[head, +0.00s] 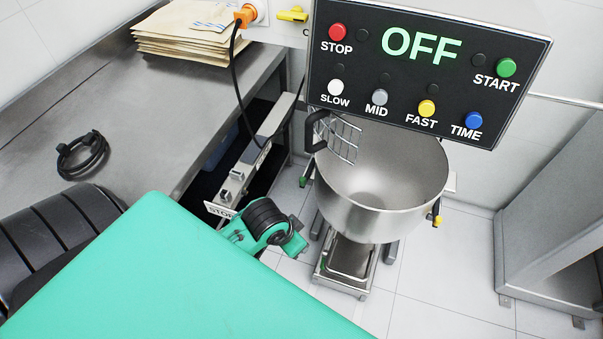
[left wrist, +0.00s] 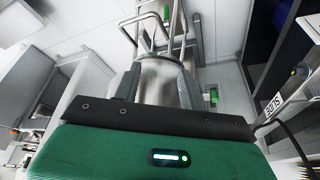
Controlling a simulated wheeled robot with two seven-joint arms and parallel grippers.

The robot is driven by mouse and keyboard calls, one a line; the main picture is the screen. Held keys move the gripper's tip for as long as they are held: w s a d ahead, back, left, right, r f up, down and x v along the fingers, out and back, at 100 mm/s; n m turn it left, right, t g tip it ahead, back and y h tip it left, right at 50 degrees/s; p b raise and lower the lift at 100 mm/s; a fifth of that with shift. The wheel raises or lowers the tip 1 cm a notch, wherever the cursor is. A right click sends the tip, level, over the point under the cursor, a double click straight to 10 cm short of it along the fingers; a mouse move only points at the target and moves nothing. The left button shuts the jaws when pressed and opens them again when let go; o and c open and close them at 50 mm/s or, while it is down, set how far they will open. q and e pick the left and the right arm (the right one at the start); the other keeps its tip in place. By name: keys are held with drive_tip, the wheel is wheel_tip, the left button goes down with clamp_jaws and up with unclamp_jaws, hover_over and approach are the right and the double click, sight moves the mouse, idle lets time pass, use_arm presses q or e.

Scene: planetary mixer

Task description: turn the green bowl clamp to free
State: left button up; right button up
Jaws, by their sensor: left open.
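The green bowl clamp (head: 305,178) is a small green-tipped handle at the left side of the steel mixer bowl (head: 381,180). In the left wrist view, which is turned upside down, a green handle (left wrist: 213,95) shows beside the steel machine; it looks like the same clamp. My left gripper (head: 292,240) is low, below and left of the bowl, apart from the clamp. Its green housing with a black edge (left wrist: 160,118) fills the bottom of the wrist view. Its jaws are open, with nothing seen between them; the fingertips are not clear. My right gripper is not in view.
The control panel (head: 425,70) reads OFF above the bowl. A wire guard (head: 345,139) stands at the bowl's left rim. A yellow-tipped handle (head: 437,217) is at its right. A steel counter (head: 150,110) and hanging black cable (head: 236,80) lie left.

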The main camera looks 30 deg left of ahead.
use_arm(q)
drive_tip(key=w+a, duration=0.5)
drive_tip(key=w, duration=0.3)
drive_tip(key=n, duration=0.1)
approach(302, 179)
drive_tip(key=shift+y, duration=0.3)
drive_tip(key=x, duration=0.3)
drive_tip(key=p+x, duration=0.1)
drive_tip(key=x, duration=0.5)
drive_tip(key=shift+d+f, duration=0.15)
drive_tip(key=shift+d, duration=0.2)
clamp_jaws()
